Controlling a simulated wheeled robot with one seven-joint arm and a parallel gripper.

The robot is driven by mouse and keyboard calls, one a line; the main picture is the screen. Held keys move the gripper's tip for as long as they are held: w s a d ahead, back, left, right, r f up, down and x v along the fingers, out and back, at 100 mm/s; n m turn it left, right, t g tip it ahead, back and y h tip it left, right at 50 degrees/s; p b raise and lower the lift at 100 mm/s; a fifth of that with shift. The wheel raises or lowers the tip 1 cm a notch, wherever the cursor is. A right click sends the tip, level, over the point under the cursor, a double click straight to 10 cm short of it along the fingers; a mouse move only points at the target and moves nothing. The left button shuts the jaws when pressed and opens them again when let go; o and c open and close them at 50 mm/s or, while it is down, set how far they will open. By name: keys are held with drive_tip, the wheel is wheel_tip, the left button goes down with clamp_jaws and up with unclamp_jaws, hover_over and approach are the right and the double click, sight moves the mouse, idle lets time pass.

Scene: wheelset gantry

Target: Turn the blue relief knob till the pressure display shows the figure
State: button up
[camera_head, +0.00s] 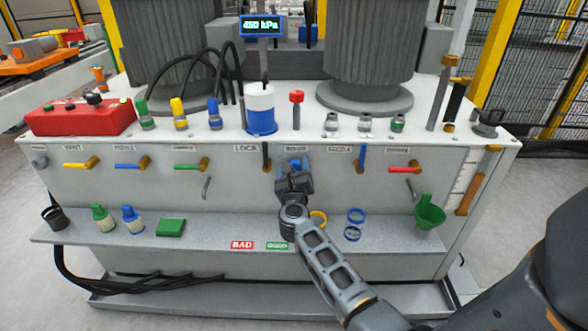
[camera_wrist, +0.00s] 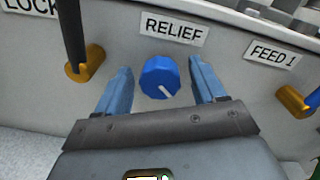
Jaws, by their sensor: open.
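The blue relief knob (camera_wrist: 160,77) is on the front panel under the RELIEF label (camera_wrist: 174,29). A white mark on it points to the lower right in the wrist view. My gripper (camera_wrist: 160,84) is open, with one blue finger on each side of the knob and a visible gap to each. In the head view my gripper (camera_head: 294,166) is at the panel and mostly hides the knob. The pressure display (camera_head: 262,26) stands on a post above the bench and reads 450 kPa.
A black lever with a brass base (camera_wrist: 84,62) is left of the knob, by the LOCK label. The FEED 1 valve (camera_wrist: 296,98) is to the right. Below, a shelf (camera_head: 200,232) holds bottles, rings and a green funnel (camera_head: 428,212).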

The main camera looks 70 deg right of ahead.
drive_tip(key=v, duration=0.7)
drive_tip(key=shift+a+p, duration=0.3)
drive_tip(key=shift+a, duration=0.05)
drive_tip(key=shift+s, duration=0.1)
drive_tip(key=s+a+r+m+t+y+p, duration=0.2)
drive_tip(key=s+a+r+m+y, duration=0.3)
drive_tip(key=s+a+m, duration=0.3)
drive_tip(key=s+a+r+m+t+y+p, duration=0.2)
drive_tip(key=s+a+r+m+y, duration=0.4)
drive_tip(key=a, duration=1)
drive_tip(key=s+a+r+m+t+y+p, duration=0.2)
drive_tip(key=s+a+r+m+y, duration=0.3)
drive_tip(key=s+a+m, duration=0.6)
drive_tip(key=shift+s+a+r+m+t, duration=0.15)
drive_tip(key=shift+a+r+m+t, duration=0.45)
drive_tip(key=shift+m, duration=0.5)
drive_tip(key=shift+f, duration=0.15)
idle(1.8)
